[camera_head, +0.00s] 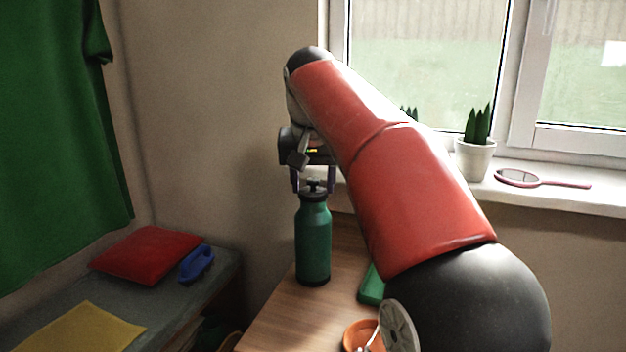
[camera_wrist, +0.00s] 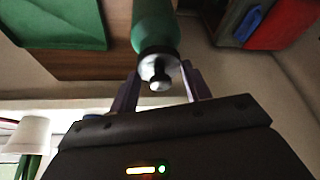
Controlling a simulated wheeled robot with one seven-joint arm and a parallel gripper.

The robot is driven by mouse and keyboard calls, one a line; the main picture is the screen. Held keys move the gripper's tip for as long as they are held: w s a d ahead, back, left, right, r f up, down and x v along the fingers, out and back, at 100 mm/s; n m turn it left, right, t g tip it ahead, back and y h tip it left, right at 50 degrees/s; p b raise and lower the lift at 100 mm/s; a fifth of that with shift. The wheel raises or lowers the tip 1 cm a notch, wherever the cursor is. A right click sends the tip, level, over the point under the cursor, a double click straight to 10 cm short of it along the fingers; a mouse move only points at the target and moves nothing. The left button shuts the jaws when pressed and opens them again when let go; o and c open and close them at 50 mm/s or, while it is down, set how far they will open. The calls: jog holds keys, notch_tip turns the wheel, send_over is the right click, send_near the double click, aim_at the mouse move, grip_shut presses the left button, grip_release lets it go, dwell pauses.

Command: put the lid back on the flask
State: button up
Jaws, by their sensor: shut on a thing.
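The teal flask (camera_head: 313,245) stands upright near the far end of the wooden table. Its body also shows at the top of the wrist view (camera_wrist: 155,22). The fingers also show in the wrist view (camera_wrist: 160,80).
A green object (camera_head: 372,287) and an orange dish (camera_head: 358,336) are on the table (camera_head: 285,315). At left, a grey bench holds a red cushion (camera_head: 147,255), a blue object (camera_head: 196,264) and a yellow cloth (camera_head: 85,328). A potted plant (camera_head: 475,155) and hand mirror (camera_head: 520,179) sit on the windowsill.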

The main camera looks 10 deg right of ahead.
jog(key=o, duration=1.5)
jog(key=shift+r+p, duration=2.1)
jog(key=shift+r, duration=1.4)
grip_shut()
